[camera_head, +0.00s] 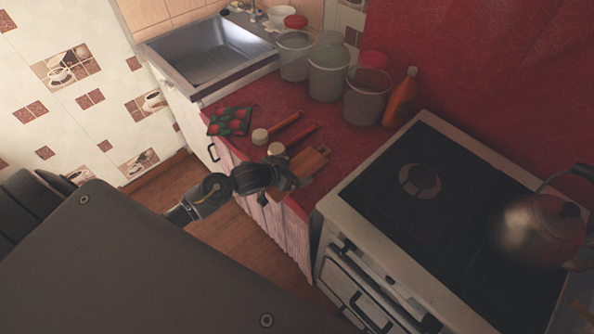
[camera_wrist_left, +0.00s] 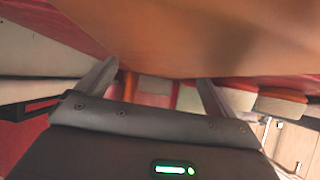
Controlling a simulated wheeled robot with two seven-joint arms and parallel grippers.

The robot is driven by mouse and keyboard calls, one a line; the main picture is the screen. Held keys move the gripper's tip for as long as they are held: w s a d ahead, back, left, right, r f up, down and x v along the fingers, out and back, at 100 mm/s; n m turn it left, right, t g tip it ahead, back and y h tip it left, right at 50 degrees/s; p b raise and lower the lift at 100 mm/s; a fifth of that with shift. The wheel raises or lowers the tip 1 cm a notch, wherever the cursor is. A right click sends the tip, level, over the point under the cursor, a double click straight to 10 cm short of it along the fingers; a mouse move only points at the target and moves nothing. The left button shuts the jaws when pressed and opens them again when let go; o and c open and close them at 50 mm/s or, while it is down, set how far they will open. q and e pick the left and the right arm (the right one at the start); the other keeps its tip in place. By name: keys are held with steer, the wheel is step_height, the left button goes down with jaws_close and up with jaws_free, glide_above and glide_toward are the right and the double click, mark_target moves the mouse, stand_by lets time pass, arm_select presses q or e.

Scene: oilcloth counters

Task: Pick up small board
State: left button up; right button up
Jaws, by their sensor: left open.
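The small board (camera_head: 311,162) is a brown wooden board lying at the front edge of the red counter, near the stove. My left gripper (camera_head: 287,178) is right beside it and covers part of it in the head view. In the left wrist view the board (camera_wrist_left: 205,35) fills the top as a large blurred orange-brown surface. The left gripper's two fingers (camera_wrist_left: 156,73) are spread apart, with their tips close to the board's edge. I cannot tell whether they touch it. My right gripper is not in view.
Two mallet-like utensils (camera_head: 262,135) lie just left of the board, beside a dark mat with red shapes (camera_head: 230,121). Canisters (camera_head: 328,72) and an orange bottle (camera_head: 401,97) stand behind. The stove (camera_head: 430,190) with a kettle (camera_head: 545,229) is on the right. A sink (camera_head: 212,57) is at the back left.

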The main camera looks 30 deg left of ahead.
arm_select(q)
steer(key=c, duration=0.9)
steer(key=shift+o, duration=0.2)
steer(key=shift+r, duration=0.1)
